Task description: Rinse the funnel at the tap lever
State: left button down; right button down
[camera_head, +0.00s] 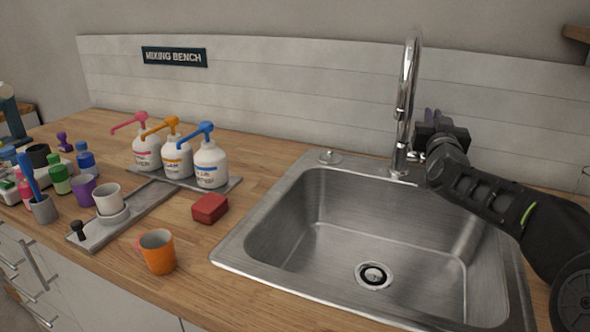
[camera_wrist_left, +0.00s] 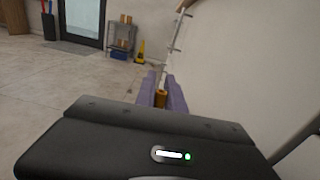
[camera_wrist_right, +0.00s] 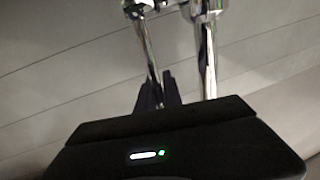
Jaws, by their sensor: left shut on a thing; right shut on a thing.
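The chrome tap (camera_head: 406,95) stands behind the steel sink (camera_head: 235,262). My right gripper (camera_head: 432,118) is beside the tap on its right; its fingers also show in the right wrist view (camera_wrist_right: 158,92). They are shut on the thin chrome tap lever (camera_wrist_right: 147,48), beside the thicker tap column (camera_wrist_right: 206,55). My left gripper is outside the head view. In the left wrist view its purplish fingers (camera_wrist_left: 162,97) are shut on a small amber thing (camera_wrist_left: 161,98). Most of that thing is hidden, so I cannot tell whether it is the funnel. No water shows.
An orange mug (camera_head: 158,254) and a red sponge (camera_head: 209,208) stand left of the sink. Pump bottles (camera_head: 178,160), a grey tray holding a white cup (camera_head: 107,198) and small bottles are farther left. The basin is empty around its drain (camera_head: 373,276).

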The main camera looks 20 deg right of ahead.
jog(key=c, duration=1.5)
grip_release()
jog(key=v, duration=1.2)
jog(key=shift+b, duration=0.4)
jog(key=shift+s+f, duration=0.1)
jog(key=shift+s, duration=0.05)
